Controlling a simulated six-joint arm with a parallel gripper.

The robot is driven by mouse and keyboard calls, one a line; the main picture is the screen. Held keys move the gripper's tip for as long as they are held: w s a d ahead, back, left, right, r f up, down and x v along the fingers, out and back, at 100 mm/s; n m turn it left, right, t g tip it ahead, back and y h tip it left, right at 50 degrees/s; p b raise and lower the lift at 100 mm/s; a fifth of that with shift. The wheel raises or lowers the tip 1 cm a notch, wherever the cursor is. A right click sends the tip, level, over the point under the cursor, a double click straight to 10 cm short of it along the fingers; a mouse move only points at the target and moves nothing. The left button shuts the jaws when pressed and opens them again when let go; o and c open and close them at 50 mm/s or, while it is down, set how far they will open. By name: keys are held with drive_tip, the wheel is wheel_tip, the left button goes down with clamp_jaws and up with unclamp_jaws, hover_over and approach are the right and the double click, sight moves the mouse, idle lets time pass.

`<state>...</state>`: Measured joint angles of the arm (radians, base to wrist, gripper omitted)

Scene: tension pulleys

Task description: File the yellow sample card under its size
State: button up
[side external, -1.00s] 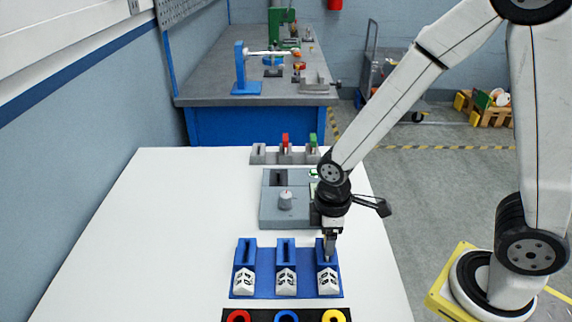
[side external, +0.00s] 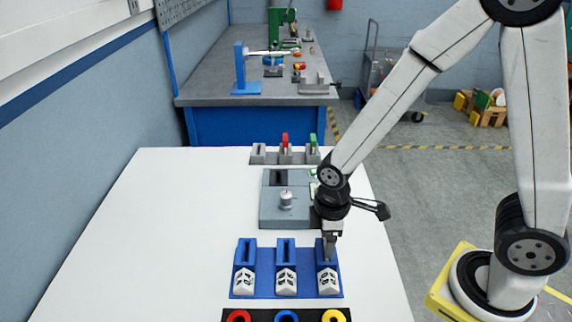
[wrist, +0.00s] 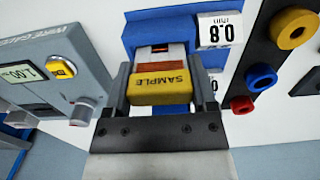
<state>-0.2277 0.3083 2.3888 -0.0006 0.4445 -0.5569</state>
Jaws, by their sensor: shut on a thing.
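The yellow sample card (wrist: 160,88), marked SAMPLE, is between the two fingers of my gripper (wrist: 160,76) in the wrist view. My gripper is shut on it. The card's far end points at the blue holder (wrist: 150,33) with a white label (wrist: 219,30) reading 0.8 mm. I cannot tell how deep the card sits in the slot. In the side view my gripper (side external: 329,254) is at the right-hand of three blue holders on a blue base (side external: 306,290), and the card is hidden there.
A grey gauge (wrist: 50,70) with a display reading about 1.00 stands beside my gripper; it also shows in the side view (side external: 272,215). A black strip with red, blue and yellow rings (side external: 286,316) lies in front. A grey rack (side external: 270,158) stands behind. The table's left is clear.

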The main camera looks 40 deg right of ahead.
drive_tip(key=shift+f, duration=0.85)
idle(0.7)
drive_tip(key=o, duration=1.3)
drive_tip(key=shift+c, duration=0.2)
drive_tip(key=shift+r, duration=0.1)
drive_tip(key=shift+r, duration=3.95)
drive_tip(key=d+f+m+t, duration=0.1)
drive_tip(key=d+m+t, duration=0.1)
drive_tip(key=d+m, duration=0.4)
drive_tip(key=m, duration=0.3)
drive_tip(key=shift+s+d+t, duration=0.3)
drive_tip(key=shift+s+d, duration=0.05)
